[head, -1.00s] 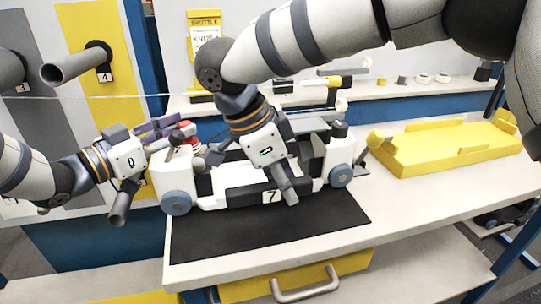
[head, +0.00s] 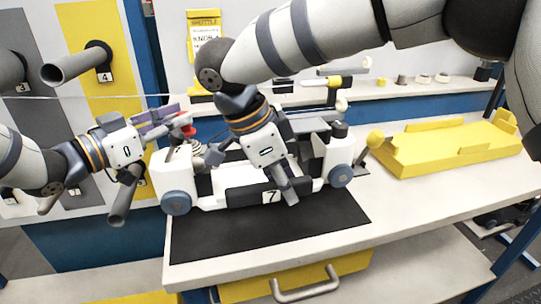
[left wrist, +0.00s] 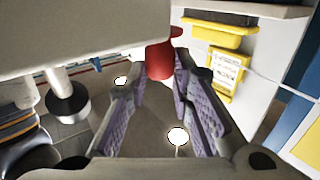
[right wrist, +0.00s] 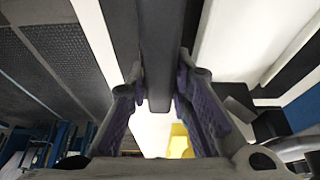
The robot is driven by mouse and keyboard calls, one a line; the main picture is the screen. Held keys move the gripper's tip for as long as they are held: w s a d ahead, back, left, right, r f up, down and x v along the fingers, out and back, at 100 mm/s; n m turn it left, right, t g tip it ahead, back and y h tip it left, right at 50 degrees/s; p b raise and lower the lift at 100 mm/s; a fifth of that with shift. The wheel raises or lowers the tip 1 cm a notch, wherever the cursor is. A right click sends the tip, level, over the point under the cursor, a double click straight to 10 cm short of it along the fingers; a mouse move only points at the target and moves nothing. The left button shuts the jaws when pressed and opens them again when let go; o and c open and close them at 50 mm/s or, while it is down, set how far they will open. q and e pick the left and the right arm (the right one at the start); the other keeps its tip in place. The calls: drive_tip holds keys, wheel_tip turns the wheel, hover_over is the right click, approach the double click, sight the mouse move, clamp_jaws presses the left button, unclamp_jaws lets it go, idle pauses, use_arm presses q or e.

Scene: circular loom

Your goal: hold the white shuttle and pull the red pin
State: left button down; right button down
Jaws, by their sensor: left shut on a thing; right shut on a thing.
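The white shuttle (head: 172,176), marked 7, lies on a black mat (head: 265,235) on the bench in the head view. My right gripper (head: 290,180) reaches down over its middle. In the right wrist view the fingers (right wrist: 158,100) are shut on a dark bar (right wrist: 160,50) of the shuttle. The red pin (head: 187,130) is above the shuttle's left end. My left gripper (head: 172,125) is shut on it; in the left wrist view the red pin (left wrist: 162,58) sits between the far ends of the fingers (left wrist: 160,75). The pin's lower end is hidden.
A yellow tray (head: 440,150) stands on the bench to the right of the shuttle. Spools and small parts (head: 422,78) line the back shelf. A thread crosses by the wall at the left, near grey tubes (head: 75,67). The bench front is clear.

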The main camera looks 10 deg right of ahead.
use_arm(q)
drive_tip(key=shift+r, duration=1)
wheel_tip(320, 180, up, 5)
use_arm(e)
drive_tip(key=c, duration=1.4)
unclamp_jaws()
drive_tip(key=shift+o, duration=0.2)
